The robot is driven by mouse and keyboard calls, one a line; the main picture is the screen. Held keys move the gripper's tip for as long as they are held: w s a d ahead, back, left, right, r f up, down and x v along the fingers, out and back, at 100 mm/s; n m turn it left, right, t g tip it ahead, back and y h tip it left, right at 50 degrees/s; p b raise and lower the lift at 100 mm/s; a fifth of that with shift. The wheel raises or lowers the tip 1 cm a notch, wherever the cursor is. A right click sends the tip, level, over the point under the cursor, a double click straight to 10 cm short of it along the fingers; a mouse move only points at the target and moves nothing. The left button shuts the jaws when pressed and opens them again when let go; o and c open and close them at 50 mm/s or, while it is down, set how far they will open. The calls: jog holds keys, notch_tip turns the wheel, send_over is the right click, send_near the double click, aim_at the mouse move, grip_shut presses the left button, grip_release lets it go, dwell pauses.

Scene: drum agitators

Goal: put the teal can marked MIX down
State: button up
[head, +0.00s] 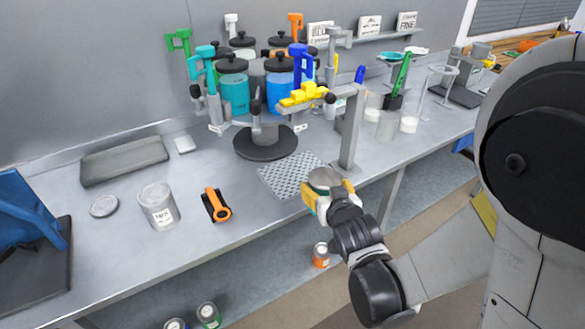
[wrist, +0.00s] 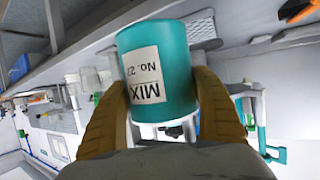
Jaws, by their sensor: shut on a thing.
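My gripper (head: 327,192) is shut on the teal can in front of the bench's front edge, close to a grey post. In the wrist view the teal can (wrist: 158,72) sits between my gripper's two tan fingers (wrist: 160,115), with its white label reading MIX No. 27 toward the camera. In the head view mostly the can's pale round top (head: 325,178) shows; its side is largely hidden by my gripper. I cannot tell what, if anything, is under the can.
A grey perforated mat (head: 292,175) lies on the bench left of my gripper.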

jog(key=shift+a+n+y, duration=0.4)
jog(key=shift+a+y, duration=0.1)
jog(key=shift+a, duration=0.55)
jog(key=shift+w+a+p, duration=0.2)
jog(key=shift+a+p, duration=0.1)
send_over(296, 172)
jog(key=shift+d+f+b, duration=0.1)
jog(key=shift+f+b, duration=0.65)
jog(key=shift+f, duration=1.1)
jog(key=shift+s, duration=0.1)
jog(key=shift+f, duration=0.15)
jog(key=o, duration=1.4)
